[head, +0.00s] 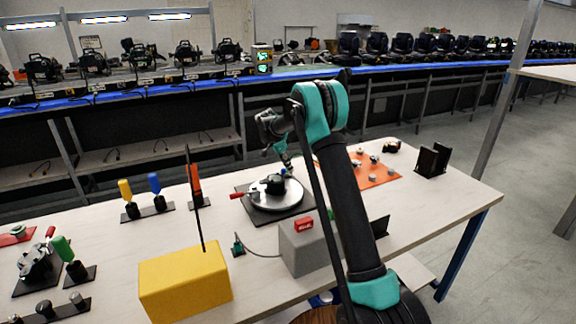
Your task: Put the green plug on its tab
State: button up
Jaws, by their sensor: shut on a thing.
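My gripper (287,166) is small and far off in the head view. It points down just above the round silver plate (290,198) on a dark base. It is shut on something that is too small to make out. A small green plug-like piece (238,246) stands on the table at the end of a thin cable from the grey box (302,250). I cannot tell for certain which is the task's plug. No tab can be made out.
An orange mat (376,180) with several small parts lies at the right, near dark upright plates (432,161).

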jog(key=shift+f, duration=0.1)
dwell(0.8)
jog(key=o, duration=0.5)
jog(key=shift+o, duration=0.6)
jog(key=o, duration=0.5)
jog(key=shift+c, duration=0.2)
jog(key=v, duration=1.2)
jog(key=shift+s, duration=0.1)
